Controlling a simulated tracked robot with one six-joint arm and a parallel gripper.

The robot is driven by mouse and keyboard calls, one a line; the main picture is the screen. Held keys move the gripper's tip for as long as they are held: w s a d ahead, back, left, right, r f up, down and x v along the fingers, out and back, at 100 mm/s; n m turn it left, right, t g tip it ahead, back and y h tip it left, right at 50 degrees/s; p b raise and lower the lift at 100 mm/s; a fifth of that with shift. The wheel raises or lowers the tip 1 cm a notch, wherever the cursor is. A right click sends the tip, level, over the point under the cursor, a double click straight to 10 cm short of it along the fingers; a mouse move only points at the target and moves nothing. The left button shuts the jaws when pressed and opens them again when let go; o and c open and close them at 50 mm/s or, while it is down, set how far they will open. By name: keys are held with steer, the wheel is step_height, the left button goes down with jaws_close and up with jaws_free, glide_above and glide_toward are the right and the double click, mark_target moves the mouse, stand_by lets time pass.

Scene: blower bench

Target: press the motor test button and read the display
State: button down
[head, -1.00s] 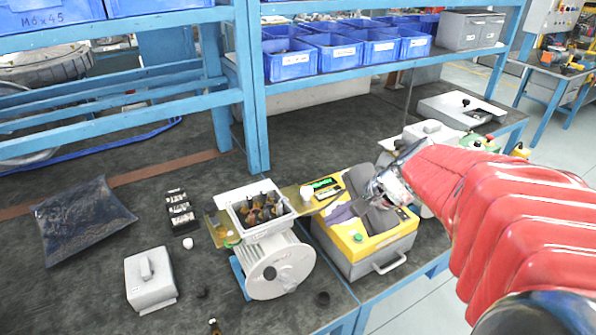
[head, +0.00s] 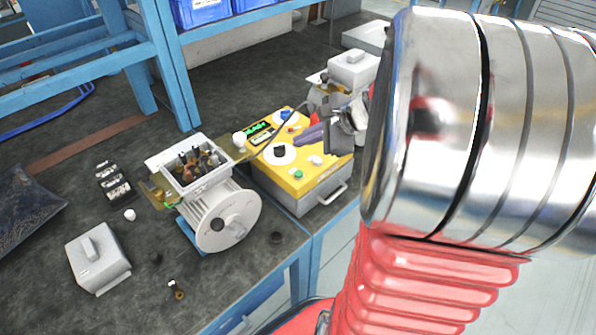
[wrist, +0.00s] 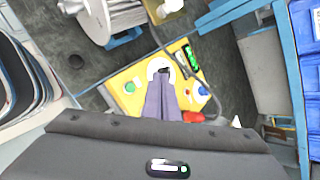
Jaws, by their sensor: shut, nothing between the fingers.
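The yellow-topped test box (head: 318,177) stands right of the grey motor (head: 205,212). On its top are a lit green display (head: 258,127), a black knob on a white dial (head: 280,152), a green button (head: 297,173) and a blue knob (head: 283,116). My gripper (head: 298,139) is shut and empty, its dark fingers over the panel near the dial. In the wrist view the fingertips (wrist: 162,78) overlap the lower part of the dial; contact cannot be told. The green button (wrist: 130,87) is to their left, the display (wrist: 187,55) to their upper right. The display's reading is too small to tell.
A dark cable runs across the box top. The motor has an open terminal box (head: 198,170) on it. A grey cover (head: 98,257) and small parts lie on the bench at left. Blue shelving (head: 168,62) rises behind. My arm hides the right side.

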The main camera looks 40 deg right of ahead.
steer(key=shift+f, duration=4.1)
steer(key=shift+f, duration=0.75)
steer(key=shift+r, duration=0.85)
steer(key=shift+r, duration=0.1)
steer(key=shift+r, duration=2.4)
